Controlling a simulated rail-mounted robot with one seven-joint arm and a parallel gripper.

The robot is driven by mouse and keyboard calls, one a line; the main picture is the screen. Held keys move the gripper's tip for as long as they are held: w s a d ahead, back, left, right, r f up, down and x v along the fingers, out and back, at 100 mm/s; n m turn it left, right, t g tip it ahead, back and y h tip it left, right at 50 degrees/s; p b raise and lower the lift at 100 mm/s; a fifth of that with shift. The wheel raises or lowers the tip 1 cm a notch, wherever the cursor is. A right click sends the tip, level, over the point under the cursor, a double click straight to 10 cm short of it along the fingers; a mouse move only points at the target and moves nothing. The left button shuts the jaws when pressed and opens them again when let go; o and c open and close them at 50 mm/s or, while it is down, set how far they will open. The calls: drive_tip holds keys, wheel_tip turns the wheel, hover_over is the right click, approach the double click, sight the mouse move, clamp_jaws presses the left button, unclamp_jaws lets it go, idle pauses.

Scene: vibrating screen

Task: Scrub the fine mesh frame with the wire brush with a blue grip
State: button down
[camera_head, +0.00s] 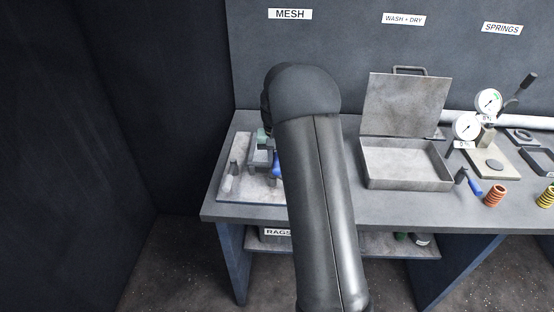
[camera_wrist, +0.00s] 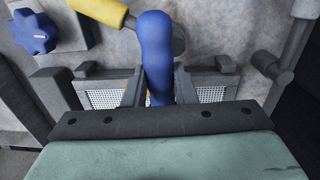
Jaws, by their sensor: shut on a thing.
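The wire brush shows by its blue grip (camera_wrist: 158,50) in the wrist view, held upright between the two dark fingers of my gripper (camera_wrist: 158,92). My gripper is shut on that grip. The brush's bristle end is hidden behind the gripper body. The fine mesh frame shows as white mesh patches (camera_wrist: 104,99) on both sides of the fingers, beyond the gripper body. Whether the bristles touch the mesh cannot be seen. In the head view my arm hides most of this station.
A blue star knob (camera_wrist: 33,31) and a yellow handle (camera_wrist: 100,10) are close to the gripper. Grey posts stand at the right. In the head view, an open grey wash box (camera_head: 405,182), a gauge stand (camera_head: 490,162) and springs (camera_head: 495,194) are right of my arm.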

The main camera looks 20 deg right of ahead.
drive_tip(key=shift+s+d+r, duration=0.1)
drive_tip(key=shift+s+d, duration=0.45)
drive_tip(key=shift+d, duration=0.5)
drive_tip(key=shift+s+d+f, duration=0.1)
drive_tip(key=shift+s+d, duration=0.5)
drive_tip(key=shift+d, duration=0.5)
drive_tip(key=shift+s+d+r, duration=0.1)
drive_tip(key=shift+s+d, duration=0.45)
drive_tip(key=shift+d, duration=0.5)
drive_tip(key=shift+w+a, duration=0.65)
drive_tip(key=shift+a, duration=0.55)
drive_tip(key=shift+w+a, duration=0.6)
drive_tip(key=shift+a, duration=0.65)
drive_tip(key=shift+w+a, duration=0.65)
drive_tip(key=shift+a, duration=0.55)
drive_tip(key=shift+s+d, duration=0.35)
drive_tip(key=shift+d, duration=0.35)
drive_tip(key=shift+s+d, duration=0.35)
drive_tip(key=shift+d, duration=0.35)
drive_tip(key=shift+s+d, duration=0.35)
drive_tip(key=shift+d, duration=0.35)
drive_tip(key=shift+s+d+f+b, duration=0.1)
drive_tip(key=shift+s+d+b, duration=0.25)
drive_tip(key=shift+d, duration=0.35)
drive_tip(key=shift+s+d+f+b, duration=0.1)
drive_tip(key=shift+s+d, duration=0.3)
drive_tip(key=shift+d, duration=0.4)
